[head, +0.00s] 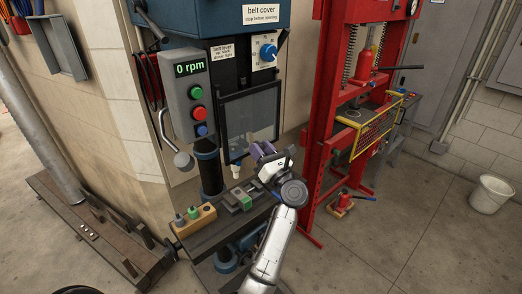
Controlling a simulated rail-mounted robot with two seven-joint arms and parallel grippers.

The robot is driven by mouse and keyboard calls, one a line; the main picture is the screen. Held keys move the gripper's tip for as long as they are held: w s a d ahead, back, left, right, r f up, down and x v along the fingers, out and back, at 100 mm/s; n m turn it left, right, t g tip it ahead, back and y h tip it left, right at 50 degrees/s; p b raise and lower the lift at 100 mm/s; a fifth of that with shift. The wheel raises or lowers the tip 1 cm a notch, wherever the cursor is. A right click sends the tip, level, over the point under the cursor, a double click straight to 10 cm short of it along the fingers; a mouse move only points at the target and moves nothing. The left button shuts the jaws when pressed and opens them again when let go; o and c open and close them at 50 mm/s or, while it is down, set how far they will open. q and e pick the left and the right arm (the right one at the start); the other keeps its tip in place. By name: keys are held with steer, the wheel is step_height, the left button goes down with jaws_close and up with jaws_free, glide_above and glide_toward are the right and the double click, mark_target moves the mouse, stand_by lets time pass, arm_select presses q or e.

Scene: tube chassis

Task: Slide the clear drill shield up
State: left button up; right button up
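The clear drill shield (251,119) is a see-through panel in a dark frame, hanging on the front of the drill press above its work table (215,236). A small white and blue part (237,170) shows just below the shield.
A control box (188,97) reading "0 rpm" and a lever with a grey knob (183,161) are left of the shield. A red press frame (326,110) stands close on the right.

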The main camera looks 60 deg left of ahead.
arm_select(q)
steer(key=o, duration=0.3)
steer(key=shift+o, duration=0.2)
steer(key=b+v, duration=0.1)
steer(key=v, duration=1.2)
steer(key=shift+d+f+b, duration=0.25)
steer(key=shift+d+b, duration=0.1)
steer(key=shift+w, duration=0.1)
